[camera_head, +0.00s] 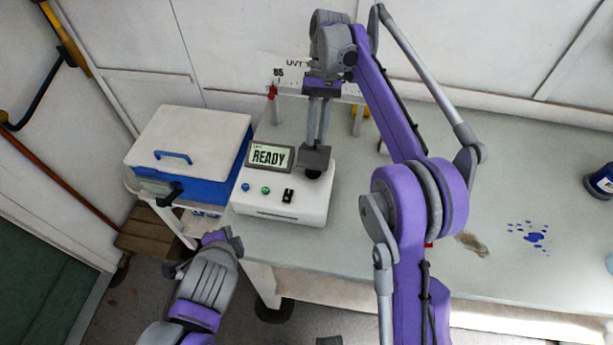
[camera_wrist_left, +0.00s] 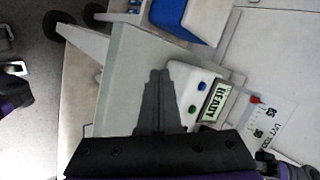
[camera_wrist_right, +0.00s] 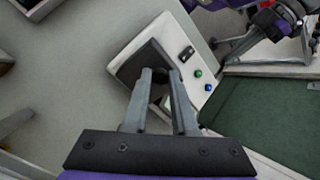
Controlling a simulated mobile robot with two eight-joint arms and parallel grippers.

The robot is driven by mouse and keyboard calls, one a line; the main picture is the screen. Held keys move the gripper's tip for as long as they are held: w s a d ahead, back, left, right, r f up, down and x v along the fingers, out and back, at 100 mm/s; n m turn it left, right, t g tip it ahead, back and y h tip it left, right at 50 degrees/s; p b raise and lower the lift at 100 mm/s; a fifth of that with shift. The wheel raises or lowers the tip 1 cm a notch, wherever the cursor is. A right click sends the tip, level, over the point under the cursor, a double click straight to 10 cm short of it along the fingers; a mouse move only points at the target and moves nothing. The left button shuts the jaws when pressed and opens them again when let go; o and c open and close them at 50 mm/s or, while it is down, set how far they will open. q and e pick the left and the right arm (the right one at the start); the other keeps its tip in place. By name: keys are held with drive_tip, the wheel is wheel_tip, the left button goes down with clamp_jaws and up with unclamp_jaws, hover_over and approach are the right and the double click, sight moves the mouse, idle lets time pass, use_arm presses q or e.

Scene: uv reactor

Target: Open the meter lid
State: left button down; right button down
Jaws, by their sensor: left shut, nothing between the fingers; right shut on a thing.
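The meter (camera_head: 285,197) is a white box on the table, with a display reading READY, a blue and a green button and a black switch. Its dark grey square lid (camera_head: 316,157) is at the right of the display, with a dark round spot just below it. My right gripper (camera_head: 318,143) reaches down from above, its fingers shut on the lid. In the right wrist view the fingers lie over the lid (camera_wrist_right: 152,66), and the exact grip and lid angle are unclear. My left gripper (camera_wrist_left: 158,75) is shut and empty, low in front of the meter.
A blue cooler (camera_head: 190,145) with a white top stands left of the meter. The table (camera_head: 510,190) is mostly clear to the right, with blue spots, a brown stain and a dark blue container (camera_head: 600,183) at the edge. A red-tipped item (camera_head: 272,91) is behind the meter.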

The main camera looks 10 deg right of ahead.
use_arm(q)
drive_tip(key=w+d+r+m+t+h, duration=0.25)
drive_tip(key=d+m, duration=0.45)
drive_tip(key=m, duration=0.5)
drive_tip(key=m+t+h, duration=0.2)
drive_tip(key=m+h, duration=0.1)
drive_tip(key=m, duration=0.9)
approach(309, 168)
drive_tip(key=shift+y, duration=0.25)
drive_tip(key=shift+s+f+x, duration=0.1)
drive_tip(key=shift+f+x, duration=0.15)
drive_tip(key=shift+x, duration=0.95)
drive_tip(key=shift+s+f+x, duration=0.1)
drive_tip(key=shift+f+x, duration=0.1)
drive_tip(key=shift+x, duration=1)
drive_tip(key=shift+s+f+x, duration=0.1)
drive_tip(key=shift+f+x, duration=0.15)
drive_tip(key=shift+x, duration=0.9)
drive_tip(key=shift+r, duration=0.1)
drive_tip(key=shift+w+d+r, duration=0.2)
drive_tip(key=shift+w+r, duration=0.25)
drive_tip(key=shift+r, duration=0.1)
use_arm(e)
drive_tip(key=c, duration=0.7)
unclamp_jaws()
use_arm(q)
drive_tip(key=shift+s, duration=0.1)
